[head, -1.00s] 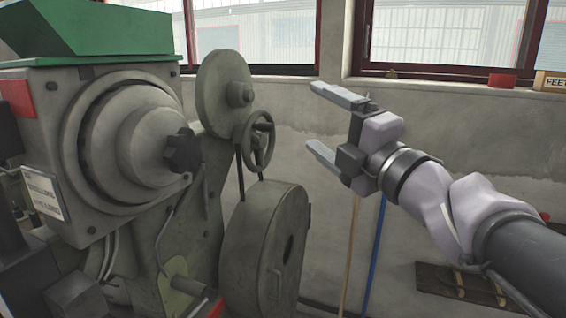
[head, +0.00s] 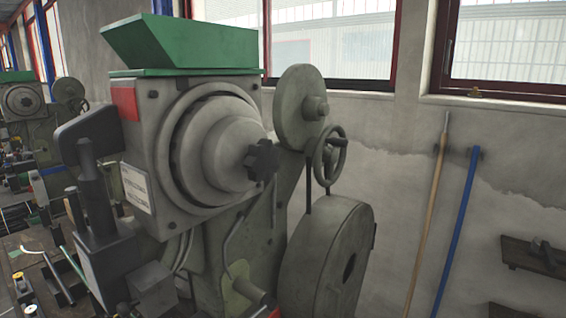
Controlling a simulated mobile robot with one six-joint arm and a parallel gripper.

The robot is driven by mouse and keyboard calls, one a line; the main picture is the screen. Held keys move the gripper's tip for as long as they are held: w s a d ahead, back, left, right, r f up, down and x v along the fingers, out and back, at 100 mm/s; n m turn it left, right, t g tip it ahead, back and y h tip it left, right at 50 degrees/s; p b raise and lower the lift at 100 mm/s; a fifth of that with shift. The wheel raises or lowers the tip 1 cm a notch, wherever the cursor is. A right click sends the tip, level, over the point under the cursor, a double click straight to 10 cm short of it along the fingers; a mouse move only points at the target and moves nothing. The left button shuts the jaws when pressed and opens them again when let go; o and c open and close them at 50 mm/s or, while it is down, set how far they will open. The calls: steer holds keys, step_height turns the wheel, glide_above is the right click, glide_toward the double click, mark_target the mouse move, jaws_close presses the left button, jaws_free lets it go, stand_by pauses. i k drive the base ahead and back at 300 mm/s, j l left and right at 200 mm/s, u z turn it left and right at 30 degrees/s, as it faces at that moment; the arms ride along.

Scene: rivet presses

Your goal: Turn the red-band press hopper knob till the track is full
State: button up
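The press with a red patch (head: 124,103) on its housing fills the middle of the head view. A green hopper (head: 185,42) sits on top of it. A dark lobed knob (head: 262,160) sticks out from the centre of the stepped round grey cover (head: 208,150) on its front. A spoked handwheel (head: 329,158) is to the right of the knob. No track that I can make out shows clearly. My gripper is not in the head view, so its state is hidden.
A second, similar press (head: 25,100) stands at the far left. A cluttered bench (head: 35,245) lies at the lower left. A large grey flywheel guard (head: 318,255) stands below the handwheel. Wooden and blue poles (head: 455,230) lean on the right wall.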

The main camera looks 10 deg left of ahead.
mark_target(261, 162)
steer(key=u, duration=1.3)
